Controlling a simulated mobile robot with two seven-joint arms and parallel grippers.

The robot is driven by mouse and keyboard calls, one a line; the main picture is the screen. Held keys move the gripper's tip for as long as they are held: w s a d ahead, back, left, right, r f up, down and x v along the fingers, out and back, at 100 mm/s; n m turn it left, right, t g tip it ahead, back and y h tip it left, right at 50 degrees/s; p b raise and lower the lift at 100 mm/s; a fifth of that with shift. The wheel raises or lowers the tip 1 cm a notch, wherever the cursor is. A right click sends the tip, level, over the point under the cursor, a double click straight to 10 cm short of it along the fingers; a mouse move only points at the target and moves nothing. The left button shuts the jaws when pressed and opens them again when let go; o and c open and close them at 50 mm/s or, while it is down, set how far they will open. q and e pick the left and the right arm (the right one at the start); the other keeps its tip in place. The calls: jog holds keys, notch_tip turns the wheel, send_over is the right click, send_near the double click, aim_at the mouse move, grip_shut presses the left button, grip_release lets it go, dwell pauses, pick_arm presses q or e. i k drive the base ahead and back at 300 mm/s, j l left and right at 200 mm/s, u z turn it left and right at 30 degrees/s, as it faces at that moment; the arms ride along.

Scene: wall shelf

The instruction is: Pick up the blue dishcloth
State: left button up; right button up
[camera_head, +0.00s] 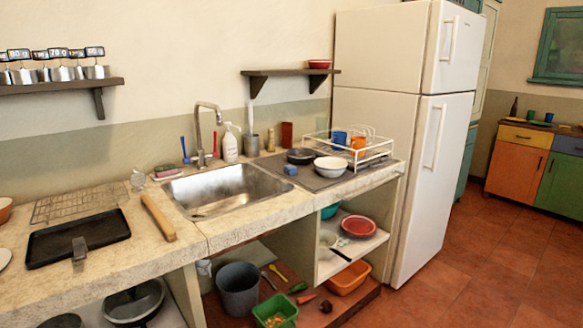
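A small blue object (290,170) lies on the dark drainboard just right of the sink, in front of a black pan. It may be the blue dishcloth, but it is too small to tell a folded cloth from a sponge. No other blue cloth shows clearly. Neither of my grippers is in view.
The sink (215,190) is empty, with a faucet (199,135) behind it. A black pan (301,156), a white bowl (331,166) and a dish rack (372,146) stand near the blue object. A rolling pin (158,217) and black tray (78,238) lie left. Floor at right is clear.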

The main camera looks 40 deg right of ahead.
aim_at(290, 169)
jog(key=z, duration=1.05)
